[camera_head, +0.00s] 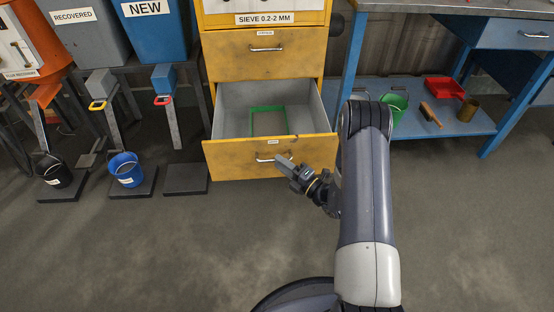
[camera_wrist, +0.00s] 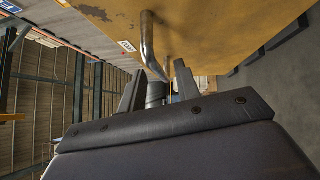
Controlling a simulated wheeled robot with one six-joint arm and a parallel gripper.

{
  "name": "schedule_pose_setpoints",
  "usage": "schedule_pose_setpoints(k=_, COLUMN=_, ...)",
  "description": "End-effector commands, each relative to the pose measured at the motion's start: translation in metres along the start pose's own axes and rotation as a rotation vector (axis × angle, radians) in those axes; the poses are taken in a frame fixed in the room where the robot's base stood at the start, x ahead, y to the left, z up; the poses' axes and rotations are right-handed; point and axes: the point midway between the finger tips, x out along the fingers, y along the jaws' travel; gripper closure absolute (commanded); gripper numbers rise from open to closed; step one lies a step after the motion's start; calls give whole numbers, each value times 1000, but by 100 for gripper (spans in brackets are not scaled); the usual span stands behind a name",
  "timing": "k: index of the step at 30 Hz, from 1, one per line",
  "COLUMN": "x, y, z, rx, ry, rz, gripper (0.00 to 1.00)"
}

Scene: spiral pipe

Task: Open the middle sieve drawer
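A yellow cabinet (camera_head: 322,13) carries a sign reading "SIEVE 0.2-2 MM". Below the sign is a shut drawer (camera_head: 230,58) with a metal handle (camera_head: 262,49). The drawer beneath it (camera_head: 230,158) is pulled out, showing grey walls and a green frame (camera_head: 268,108) inside. The small drawer labels are too small to read. My gripper (camera_head: 284,161) is at the right end of the open drawer's handle (camera_head: 265,159). In the wrist view, my gripper (camera_wrist: 158,84) has its fingers apart, with the metal handle bar (camera_wrist: 148,42) running toward the gap; contact is unclear.
A blue bench (camera_head: 415,120) stands at the right, with a green bucket, red tray and brush on its lower shelf. At the left are a blue bin (camera_head: 155,40), a black bucket (camera_head: 52,170) and a blue bucket (camera_head: 126,168). The floor in front is clear.

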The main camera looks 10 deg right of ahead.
Motion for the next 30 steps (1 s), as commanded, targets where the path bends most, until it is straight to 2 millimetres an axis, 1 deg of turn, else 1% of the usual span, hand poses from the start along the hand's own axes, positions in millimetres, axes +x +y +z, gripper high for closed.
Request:
schedule_pose_setpoints(k=1, x=-12, y=2, z=2, rx=3, ry=-5, rz=-2, gripper=69)
schedule_pose_setpoints(k=6, x=-47, y=2, z=2, rx=2, ry=-5, rz=-3, gripper=69)
schedule_pose_setpoints(k=9, x=-63, y=1, z=1, rx=2, ry=-5, rz=-1, gripper=69)
schedule_pose_setpoints(k=12, x=-74, y=1, z=1, rx=1, ry=-3, rz=-1, gripper=69)
schedule_pose_setpoints(k=15, x=-80, y=0, z=0, rx=1, ry=-1, rz=-1, gripper=69)
schedule_pose_setpoints(k=18, x=-82, y=0, z=0, rx=1, ry=-1, rz=0, gripper=69)
schedule_pose_setpoints(k=26, x=-82, y=0, z=0, rx=0, ry=0, rz=0, gripper=69)
schedule_pose_setpoints(k=30, x=-76, y=0, z=0, rx=-1, ry=2, rz=0, gripper=69)
